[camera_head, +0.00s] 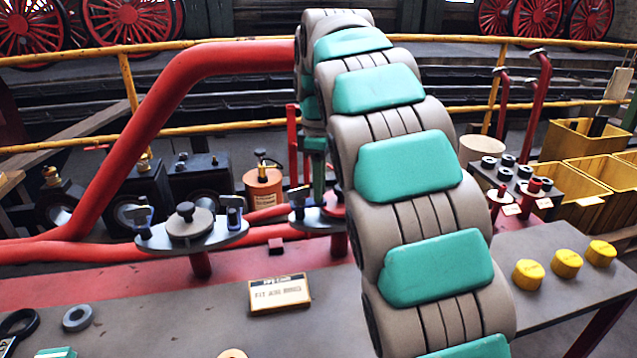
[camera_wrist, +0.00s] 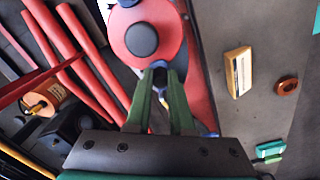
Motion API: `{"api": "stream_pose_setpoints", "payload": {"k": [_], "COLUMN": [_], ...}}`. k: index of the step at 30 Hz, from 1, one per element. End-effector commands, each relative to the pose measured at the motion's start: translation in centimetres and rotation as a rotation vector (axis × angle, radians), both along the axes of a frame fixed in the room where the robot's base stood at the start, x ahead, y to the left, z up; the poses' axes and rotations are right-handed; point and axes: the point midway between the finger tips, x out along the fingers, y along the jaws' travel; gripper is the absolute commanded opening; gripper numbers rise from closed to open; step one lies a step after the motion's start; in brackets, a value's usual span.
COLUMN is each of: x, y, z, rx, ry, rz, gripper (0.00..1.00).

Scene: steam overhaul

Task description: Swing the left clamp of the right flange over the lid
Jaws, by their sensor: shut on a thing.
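The right flange (camera_head: 310,222) is a pale plate on a red post, partly hidden behind my arm. Its left clamp (camera_head: 298,198) is a small dark upright piece at the plate's left side. In the wrist view the lid (camera_wrist: 118,42) is a red disc with a dark round knob (camera_wrist: 141,40). My gripper (camera_head: 319,197) points down at this flange. In the wrist view the green fingers of my gripper (camera_wrist: 160,76) are shut on the clamp close beside the knob. The clamp is mostly hidden between them, so I cannot tell how far it reaches over the lid.
The left flange (camera_head: 160,240) stands close by with a grey lid (camera_head: 190,222) and two upright clamps. A thick red pipe (camera_head: 150,130) arches behind. A sign (camera_head: 280,292) and yellow caps (camera_head: 566,263) are on the grey bench.

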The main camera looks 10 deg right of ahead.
Motion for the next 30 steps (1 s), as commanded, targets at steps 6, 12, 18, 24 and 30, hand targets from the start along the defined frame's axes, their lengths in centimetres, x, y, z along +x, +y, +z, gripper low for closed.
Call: {"api": "stream_pose_setpoints", "payload": {"k": [6, 12, 18, 24, 30], "x": [-0.06, -0.06, -0.05, -0.05, 0.0], "y": [0.01, 0.01, 0.01, -0.01, 0.03], "z": [-0.06, -0.05, -0.01, 0.01, 0.64], "rx": [0.0, 0.0, 0.0, 0.0, 0.0], "ry": [0.002, 0.002, 0.001, 0.001, 0.0], "rz": [-0.006, -0.005, -0.004, -0.004, -0.003], "gripper": [0.0, 0.34, 0.51, 0.51, 0.51]}}
